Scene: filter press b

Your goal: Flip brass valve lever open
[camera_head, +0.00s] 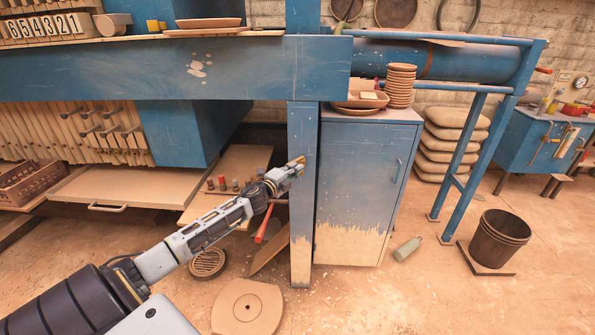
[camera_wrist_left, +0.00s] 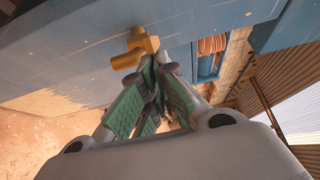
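The small brass valve (camera_head: 299,161) sits on the blue upright post, just beyond my left gripper in the head view. In the left wrist view the brass valve (camera_wrist_left: 141,45) stands out from the blue face, with a short arm reaching down and left. My left gripper (camera_head: 286,174) is at the valve. In the left wrist view the fingertips of my left gripper (camera_wrist_left: 148,66) are close below the brass, with a gap between them. The green pads hold nothing visible. Whether a fingertip touches the brass is unclear. My right gripper is out of view.
The blue post (camera_head: 303,220) and blue cabinet (camera_head: 360,180) stand close to my left gripper. A red-ended bar (camera_head: 265,225) hangs below my left wrist.

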